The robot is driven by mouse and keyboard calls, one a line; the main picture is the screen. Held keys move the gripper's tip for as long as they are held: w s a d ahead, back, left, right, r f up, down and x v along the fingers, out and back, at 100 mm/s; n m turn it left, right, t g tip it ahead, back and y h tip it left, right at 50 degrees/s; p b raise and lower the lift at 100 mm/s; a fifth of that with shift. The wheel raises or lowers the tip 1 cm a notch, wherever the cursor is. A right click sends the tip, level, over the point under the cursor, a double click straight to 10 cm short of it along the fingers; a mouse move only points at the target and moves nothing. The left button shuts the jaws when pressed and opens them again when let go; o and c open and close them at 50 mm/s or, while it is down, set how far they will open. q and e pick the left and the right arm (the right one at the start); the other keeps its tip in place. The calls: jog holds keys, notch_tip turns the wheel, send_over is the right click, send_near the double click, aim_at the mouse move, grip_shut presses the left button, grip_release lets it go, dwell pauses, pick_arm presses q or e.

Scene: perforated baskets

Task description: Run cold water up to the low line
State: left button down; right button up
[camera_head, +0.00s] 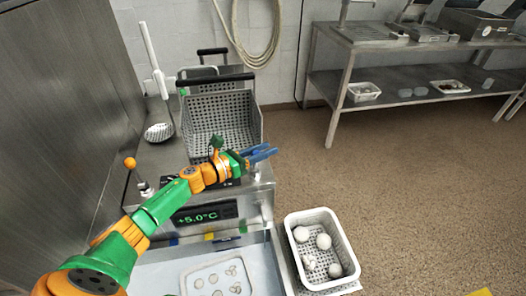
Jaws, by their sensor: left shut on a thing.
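My left arm comes in from the lower left. Its gripper (262,153), with blue fingers, is over the right front of a steel unit, in front of the large perforated basket (222,122). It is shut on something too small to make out. A green display (201,216) on the unit's front reads +5.0°C. An orange ball-topped lever (130,163) stands at the unit's left, apart from the gripper. Below the display is a pale basin (165,278) with blue and yellow marks along its back edge. I cannot tell the water level. My right gripper is out of view.
A white perforated basket (348,246) with several pale round items stands right of the basin. A pale tray (192,289) with small items lies in the basin. A skimmer (159,132) leans behind. A steel table (345,45) stands back right; the brown floor between is clear.

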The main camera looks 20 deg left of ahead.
pick_arm(q)
jog(key=shift+w+a+n+g+b, duration=0.5)
jog(key=shift+w+a+n+b, duration=0.2)
jog(key=shift+w+n, duration=0.25)
jog(key=shift+s, duration=0.1)
dwell(0.9)
